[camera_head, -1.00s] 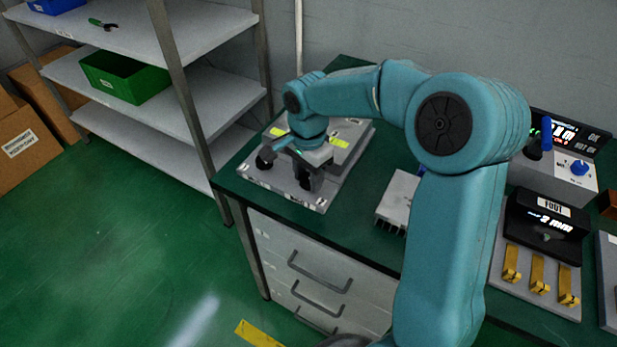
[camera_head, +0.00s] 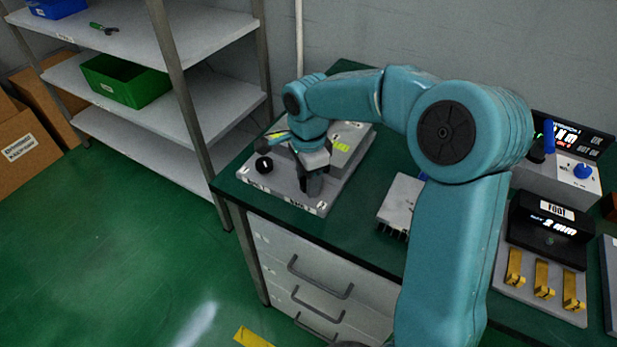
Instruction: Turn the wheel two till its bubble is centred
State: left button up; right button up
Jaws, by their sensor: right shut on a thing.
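A grey levelling plate (camera_head: 325,190) lies on the green bench top, with small labels on its front edge too small to read. A black wheel (camera_head: 264,165) stands free at its left front. My right gripper (camera_head: 312,185) points down at the plate's right front and is shut on wheel two, which the fingers and wrist mostly hide. A yellow-green bubble vial (camera_head: 341,146) shows behind the gripper; its bubble is too small to make out. My left gripper is not in view.
A finned grey block (camera_head: 399,205) sits right of the plate. Further right are a display box with a blue knob (camera_head: 583,171) and a "FOOT" display (camera_head: 548,225) behind several brass pieces (camera_head: 543,278). A shelf rack (camera_head: 190,110) stands left of the bench.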

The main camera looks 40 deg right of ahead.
jog(key=shift+w+r, duration=0.1)
jog(key=shift+r, duration=0.1)
jog(key=o, duration=1.1)
jog(key=shift+c, duration=0.2)
notch_tip(320, 180, up, 16)
jog(key=p, duration=0.2)
jog(key=shift+s, duration=0.2)
